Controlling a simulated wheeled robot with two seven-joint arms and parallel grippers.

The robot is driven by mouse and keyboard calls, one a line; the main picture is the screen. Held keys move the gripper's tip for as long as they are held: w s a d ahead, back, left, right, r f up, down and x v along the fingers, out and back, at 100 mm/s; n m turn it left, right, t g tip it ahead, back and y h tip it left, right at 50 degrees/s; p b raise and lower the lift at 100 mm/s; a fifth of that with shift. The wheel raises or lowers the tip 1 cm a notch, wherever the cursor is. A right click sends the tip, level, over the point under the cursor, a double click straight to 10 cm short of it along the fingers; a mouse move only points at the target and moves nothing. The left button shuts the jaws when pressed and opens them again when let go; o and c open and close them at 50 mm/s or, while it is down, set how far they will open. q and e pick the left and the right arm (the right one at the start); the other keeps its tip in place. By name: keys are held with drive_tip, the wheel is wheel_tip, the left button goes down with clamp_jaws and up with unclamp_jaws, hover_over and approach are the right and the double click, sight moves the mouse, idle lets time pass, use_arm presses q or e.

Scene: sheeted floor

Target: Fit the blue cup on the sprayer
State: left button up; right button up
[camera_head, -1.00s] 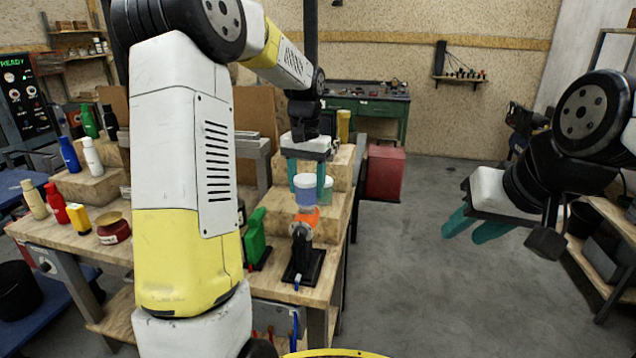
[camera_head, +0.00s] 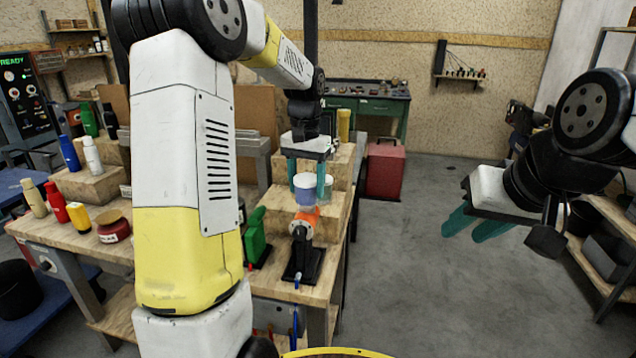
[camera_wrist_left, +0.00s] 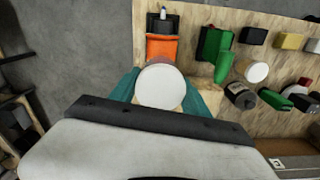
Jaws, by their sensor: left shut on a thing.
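The blue cup (camera_head: 304,190), with a whitish lid or top, is held between the teal fingers of my left gripper (camera_head: 306,178). In the left wrist view its round pale top (camera_wrist_left: 160,87) fills the space between the fingers. The sprayer (camera_head: 303,240) stands on the bench, with an orange upper part (camera_head: 307,214) and a dark base. The cup is directly above and behind the orange part in the head view; I cannot tell whether they touch. In the left wrist view the orange part (camera_wrist_left: 161,49) lies just beyond the cup. My right gripper (camera_head: 470,228) is apart, empty and open, over the floor.
A green object (camera_head: 256,238) stands on the bench just left of the sprayer. Several bottles and jars stand further left.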

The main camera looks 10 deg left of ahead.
idle(0.3)
use_arm(q)
drive_tip(key=o, duration=2)
drive_tip(key=shift+c, duration=0.2)
drive_tip(key=shift+r, duration=4)
clamp_jaws()
drive_tip(key=shift+f, duration=0.25)
